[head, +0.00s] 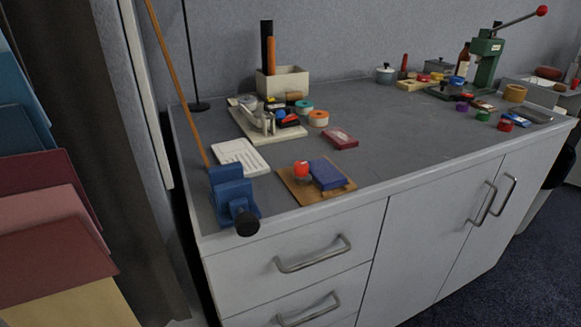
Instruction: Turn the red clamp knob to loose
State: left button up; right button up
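A red knob (301,169) stands near the front left of the worktop in the head view. It sits above a small wooden board (309,197), at the left side of a blue block (327,173) that lies on the board. I take this red knob to be the clamp knob. Whether it is tight or loose cannot be told at this size. A blue vise (232,190) with a black round knob (247,224) stands to its left, at the counter's front left corner. Neither of my grippers is in view.
A white slotted tray (240,157) and a dark red box (340,138) lie behind the board. A cream tray (243,125) holds tape rolls. A green press (487,60) with a red-tipped lever stands far right. The counter's middle (400,125) is clear.

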aim_at(303, 178)
jog(key=k+l, duration=0.3)
jog(key=k+l+z, duration=0.15)
jog(key=k+l, duration=0.15)
jog(key=k, duration=0.25)
jog(key=i, duration=0.55)
